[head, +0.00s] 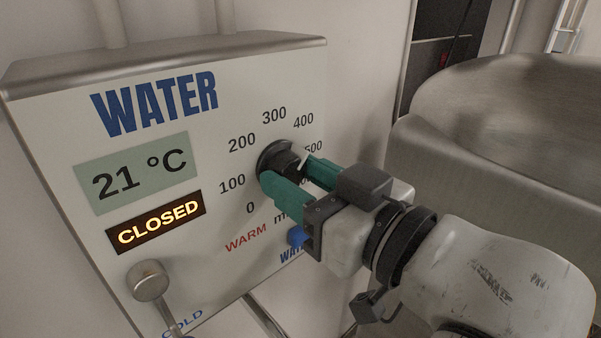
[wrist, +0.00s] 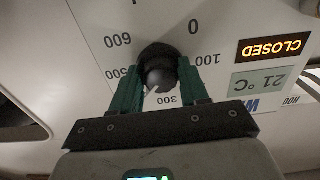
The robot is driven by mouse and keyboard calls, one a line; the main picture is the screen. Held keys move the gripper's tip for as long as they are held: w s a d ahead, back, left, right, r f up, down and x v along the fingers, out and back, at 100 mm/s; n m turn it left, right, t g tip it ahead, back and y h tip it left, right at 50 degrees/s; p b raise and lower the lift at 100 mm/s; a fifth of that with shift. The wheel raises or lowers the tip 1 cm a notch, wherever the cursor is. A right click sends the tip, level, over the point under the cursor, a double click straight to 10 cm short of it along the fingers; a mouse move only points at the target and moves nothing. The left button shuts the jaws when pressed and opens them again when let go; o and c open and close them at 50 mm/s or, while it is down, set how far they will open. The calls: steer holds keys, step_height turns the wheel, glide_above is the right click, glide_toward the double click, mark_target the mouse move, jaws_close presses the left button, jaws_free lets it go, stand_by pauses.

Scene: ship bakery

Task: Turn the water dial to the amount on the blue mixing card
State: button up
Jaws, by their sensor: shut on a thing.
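The black water dial (head: 280,158) sits on the front of the water panel (head: 227,215), inside a ring of numbers from 0 upward in hundreds. My gripper (head: 289,170) is shut on the dial, one green finger on each side. In the wrist view the dial (wrist: 159,70) shows upside down between the fingers, with a pale mark on its edge roughly towards the 300 to 400 side. I cannot read the exact setting. The fingers hide some of the numbers. No blue mixing card shows in either view.
The panel has a 21 °C display (head: 135,172), a lit CLOSED sign (head: 156,220) and a warm/cold lever (head: 148,281). A large metal bowl (head: 510,105) stands at the right.

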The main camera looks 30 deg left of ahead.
steer(key=shift+f, duration=0.2)
steer(key=o, duration=1)
steer(key=shift+r, duration=0.1)
steer(key=shift+o, duration=0.2)
steer(key=p+v, duration=0.7)
steer(key=v, duration=0.3)
steer(key=shift+d, duration=0.35)
steer(key=shift+s, duration=0.15)
